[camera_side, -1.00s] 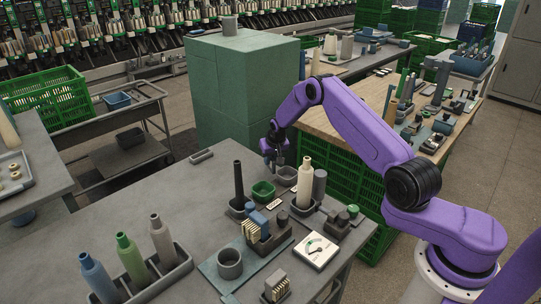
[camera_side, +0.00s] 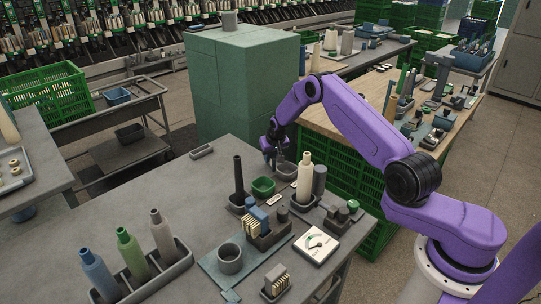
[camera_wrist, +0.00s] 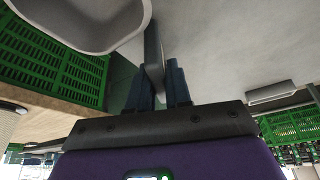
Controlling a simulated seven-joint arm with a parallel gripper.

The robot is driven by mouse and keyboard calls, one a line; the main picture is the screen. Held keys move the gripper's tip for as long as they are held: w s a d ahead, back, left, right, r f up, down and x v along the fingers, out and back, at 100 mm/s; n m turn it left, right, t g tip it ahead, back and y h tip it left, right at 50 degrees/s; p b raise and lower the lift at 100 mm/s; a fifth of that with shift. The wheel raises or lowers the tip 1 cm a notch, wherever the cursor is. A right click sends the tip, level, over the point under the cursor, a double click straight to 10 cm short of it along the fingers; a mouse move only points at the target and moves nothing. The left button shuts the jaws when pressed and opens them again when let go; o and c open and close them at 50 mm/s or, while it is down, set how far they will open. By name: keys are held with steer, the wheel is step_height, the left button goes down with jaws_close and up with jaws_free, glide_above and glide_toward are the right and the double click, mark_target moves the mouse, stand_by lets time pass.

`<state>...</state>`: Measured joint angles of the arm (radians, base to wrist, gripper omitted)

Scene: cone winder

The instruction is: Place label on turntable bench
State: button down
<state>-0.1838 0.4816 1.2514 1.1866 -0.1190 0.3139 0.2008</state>
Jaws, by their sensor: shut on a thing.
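My gripper (camera_side: 276,156) is over the far edge of the grey bench (camera_side: 150,195), beside a small grey bowl (camera_side: 287,173). In the wrist view its two dark blue fingers (camera_wrist: 157,78) are shut on a thin, dark grey piece (camera_wrist: 153,48), seen nearly edge-on. I cannot tell whether this piece is the label, as no printed face shows. The bowl is also close by in the wrist view (camera_wrist: 82,42). A small white tag (camera_side: 276,208) lies near the bench's middle.
A cream cone (camera_side: 305,180), a black spindle (camera_side: 238,182) and a green bowl (camera_side: 263,187) stand near my gripper. A white dial plate (camera_side: 316,245) and a grey cup (camera_side: 230,258) are nearer the front.

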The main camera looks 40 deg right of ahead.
steer(key=shift+f, duration=0.15)
steer(key=c, duration=1)
jaws_free()
steer(key=v, duration=1.7)
steer(key=s+a+r+n+y, duration=0.1)
steer(key=s+a+r+n, duration=0.1)
steer(key=a, duration=0.4)
steer(key=s+a+r+n, duration=0.2)
steer(key=a+r, duration=0.1)
steer(key=a, duration=0.3)
steer(key=s+a+r+n+g+y, duration=0.1)
steer(key=s+a+r+n+g, duration=0.2)
steer(key=s+a, duration=0.65)
steer(key=s+d+n, duration=0.1)
steer(key=s+n, duration=0.2)
steer(key=s, duration=0.7)
steer(key=s+d+r+n, duration=0.1)
steer(key=s+d+n, duration=0.1)
steer(key=s, duration=0.8)
steer(key=s+d+r+n+g, duration=0.1)
steer(key=s+n, duration=0.4)
steer(key=s, duration=0.5)
steer(key=shift+d+r, duration=0.1)
steer(key=shift+d, duration=0.05)
